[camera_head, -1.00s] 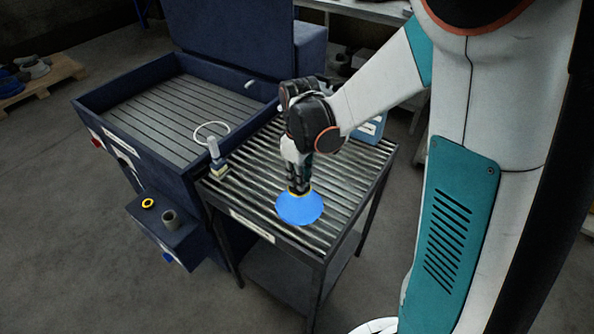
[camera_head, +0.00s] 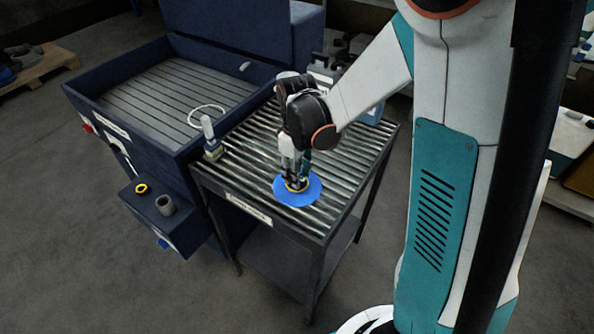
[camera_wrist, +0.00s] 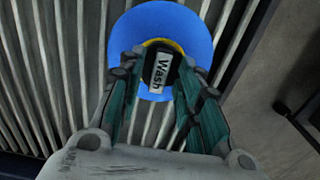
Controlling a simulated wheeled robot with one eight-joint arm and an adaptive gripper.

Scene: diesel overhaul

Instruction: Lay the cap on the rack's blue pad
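The cap (camera_wrist: 163,65) is black with a yellow rim and a white label reading "Wash". It lies over the middle of the round blue pad (camera_head: 310,194) on the slatted rack (camera_head: 345,178). The pad also shows in the wrist view (camera_wrist: 200,35). The cap looks down at the pad, but I cannot tell if it bears fully on it. My gripper (camera_head: 296,180) points down at the pad. Its two fingers (camera_wrist: 162,65) stand on either side of the cap and seem shut on it. The cap's underside is hidden.
A grey-white upright tool (camera_head: 209,135) stands at the rack's left edge. A blue wash basin (camera_head: 110,118) adjoins the rack's left, with a pale ring (camera_head: 206,110) there. A side box (camera_head: 165,225) holds a yellow ring (camera_head: 141,189) and grey cup (camera_head: 165,205). The rack's front right is clear.

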